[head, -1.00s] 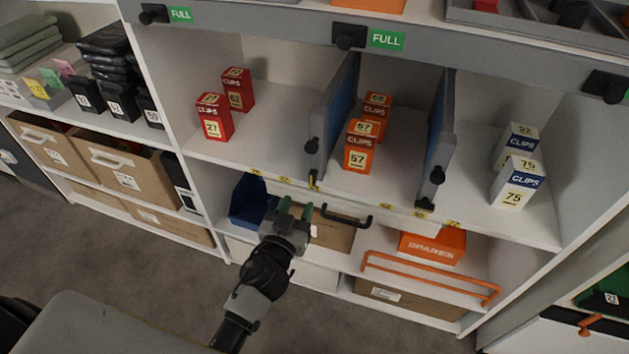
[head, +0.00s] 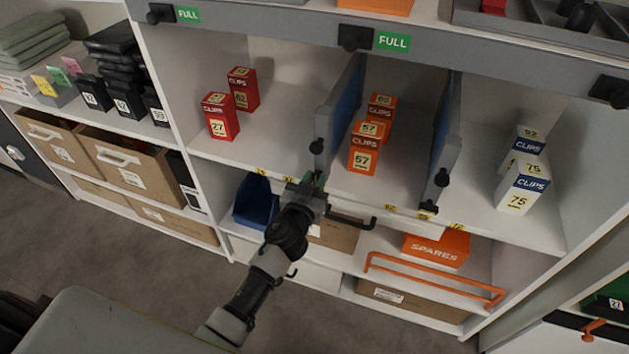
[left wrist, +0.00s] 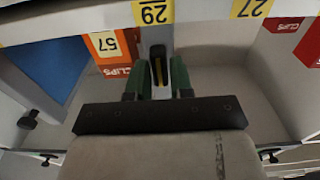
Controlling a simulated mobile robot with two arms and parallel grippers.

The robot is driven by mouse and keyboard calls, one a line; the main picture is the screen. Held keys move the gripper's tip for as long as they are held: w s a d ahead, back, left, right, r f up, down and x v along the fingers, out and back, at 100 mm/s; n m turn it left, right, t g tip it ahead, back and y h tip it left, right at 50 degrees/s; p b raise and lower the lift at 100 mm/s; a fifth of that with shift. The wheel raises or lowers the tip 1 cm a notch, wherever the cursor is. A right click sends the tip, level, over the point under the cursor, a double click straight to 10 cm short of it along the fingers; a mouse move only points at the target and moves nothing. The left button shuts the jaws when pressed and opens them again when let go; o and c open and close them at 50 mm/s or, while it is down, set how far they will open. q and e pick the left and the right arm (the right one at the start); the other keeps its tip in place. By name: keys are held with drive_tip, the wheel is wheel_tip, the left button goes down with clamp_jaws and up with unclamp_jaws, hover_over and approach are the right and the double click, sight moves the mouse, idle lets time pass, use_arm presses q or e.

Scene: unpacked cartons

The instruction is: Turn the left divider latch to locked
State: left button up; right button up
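The left divider (head: 340,118) is an upright blue panel with a grey front edge, between the red and the orange clips boxes. My left gripper (head: 312,180) is at the foot of this edge and hides the low part where the latch is. My right gripper is not in view.
Orange clips boxes (head: 363,160) stand right of the divider, red ones (head: 220,117) left. A right divider (head: 443,140) has its own black knobs. Below the shelf are a blue bin (head: 256,202), a black handle (head: 352,221) and an orange rail (head: 430,280).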

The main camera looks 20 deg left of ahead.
use_arm(q)
clamp_jaws()
drive_tip(key=shift+m, duration=0.3)
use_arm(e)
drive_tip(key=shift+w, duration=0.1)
use_arm(q)
drive_tip(key=m, duration=0.4)
drive_tip(key=shift+d+b, duration=0.1)
drive_tip(key=shift+b, duration=0.2)
drive_tip(key=m, duration=1.3)
drive_tip(key=shift+d+f, duration=0.1)
drive_tip(key=shift+f, duration=0.15)
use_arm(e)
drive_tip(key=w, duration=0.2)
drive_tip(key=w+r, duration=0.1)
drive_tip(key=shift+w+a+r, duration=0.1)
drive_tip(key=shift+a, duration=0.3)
use_arm(q)
drive_tip(key=shift+m, duration=0.3)
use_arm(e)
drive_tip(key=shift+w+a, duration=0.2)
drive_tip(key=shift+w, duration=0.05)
